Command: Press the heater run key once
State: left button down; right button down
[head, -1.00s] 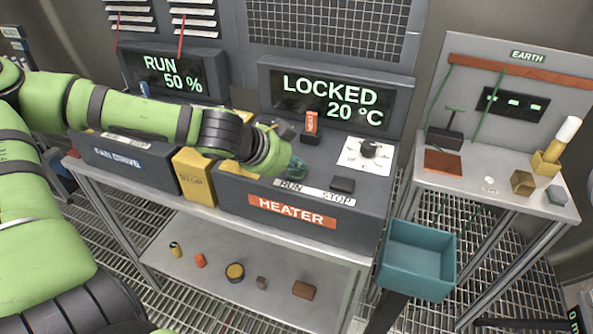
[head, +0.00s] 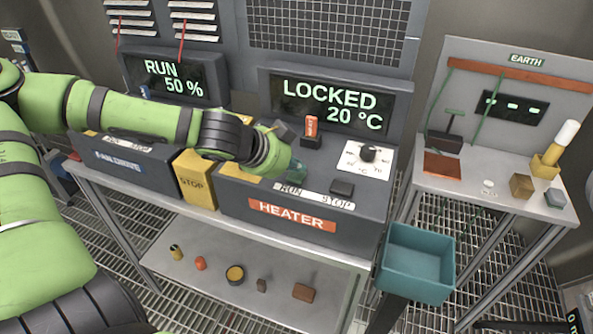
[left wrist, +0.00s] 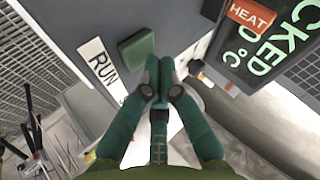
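The heater box (head: 235,205) carries an orange HEATER label and a white RUN/STOP strip (head: 315,196). The green run key (left wrist: 137,49) shows in the left wrist view beside the word RUN; in the head view my left gripper hides it. My left gripper (head: 298,174) hangs over the RUN end of the box. In the left wrist view its fingertips (left wrist: 160,72) are together and empty, just right of and below the key in the picture; I cannot tell their height above the panel. The dark stop key (head: 341,188) lies to the right. The heater display (head: 330,102) reads LOCKED, 20 °C.
An orange HEAT switch (head: 311,130) and a dial (head: 367,153) stand behind the keys. A yellow STOP box (head: 194,180) is on the left, beside the fan drive box (head: 125,158). A teal bin (head: 418,262) and the EARTH bench (head: 490,185) are on the right.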

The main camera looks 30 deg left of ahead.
aim_at(294, 177)
pick_arm(q)
jog(key=shift+r, duration=0.3)
notch_tip(294, 177, up, 5)
jog(key=p, duration=0.4)
jog(key=shift+p, duration=0.4)
jog(key=shift+f, duration=0.1)
dwell(0.5)
